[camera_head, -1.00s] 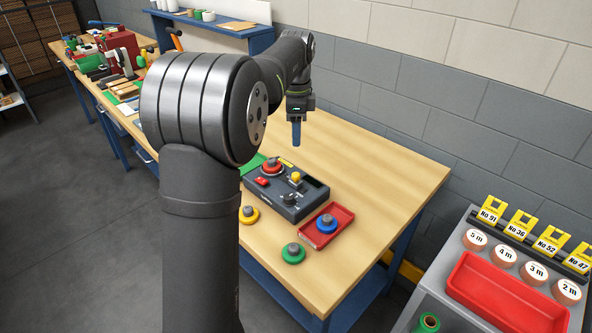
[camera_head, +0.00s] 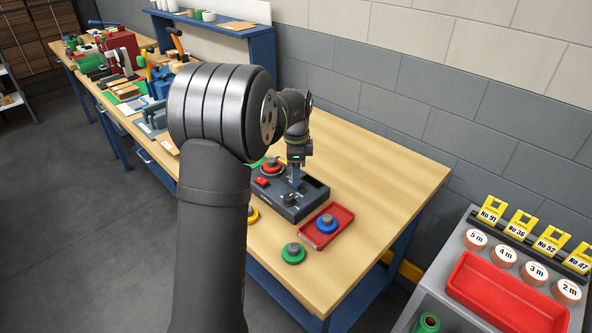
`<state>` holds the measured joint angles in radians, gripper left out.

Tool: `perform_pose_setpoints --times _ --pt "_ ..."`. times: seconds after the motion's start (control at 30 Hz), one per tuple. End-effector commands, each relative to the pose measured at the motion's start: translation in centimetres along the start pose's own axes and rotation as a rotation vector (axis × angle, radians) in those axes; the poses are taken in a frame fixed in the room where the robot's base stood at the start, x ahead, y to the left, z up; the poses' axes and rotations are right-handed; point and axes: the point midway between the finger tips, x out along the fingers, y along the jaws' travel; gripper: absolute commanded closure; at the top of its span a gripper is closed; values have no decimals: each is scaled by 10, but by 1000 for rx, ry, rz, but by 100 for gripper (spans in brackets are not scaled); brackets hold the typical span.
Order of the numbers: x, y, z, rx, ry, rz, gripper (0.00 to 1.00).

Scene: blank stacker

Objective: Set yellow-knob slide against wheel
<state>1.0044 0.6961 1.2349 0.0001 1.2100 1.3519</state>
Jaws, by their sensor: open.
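The dark grey device box (camera_head: 312,209) stands on the wooden bench. My gripper (camera_head: 296,180) points down over it, its blue fingers where the yellow knob of the slide stood; the knob is hidden now. The jaws are open, and whether they touch the knob I cannot tell. A red disc with a grey hub (camera_head: 271,167) sits on the box's back left. A black dial (camera_head: 290,198) is near the front of the box. I cannot tell which part is the wheel, or how the slide stands to it.
A red tray (camera_head: 340,215) holds a blue disc (camera_head: 326,224) with a grey hub. A green disc (camera_head: 293,254) lies in front, and a yellow disc (camera_head: 252,215) is partly hidden by my arm. The bench (camera_head: 385,175) is clear to the right and behind.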

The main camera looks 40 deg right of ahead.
Motion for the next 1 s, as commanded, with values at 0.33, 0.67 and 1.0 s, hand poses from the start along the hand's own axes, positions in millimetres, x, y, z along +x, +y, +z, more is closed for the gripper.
perform_pose_setpoints --times 0.33,0.67,1.0 --pt "0 0 0 0 0 0 100" --pt "0 -19 19 -3 0 0 100" --pt "-2 -26 26 -1 -2 -5 75"
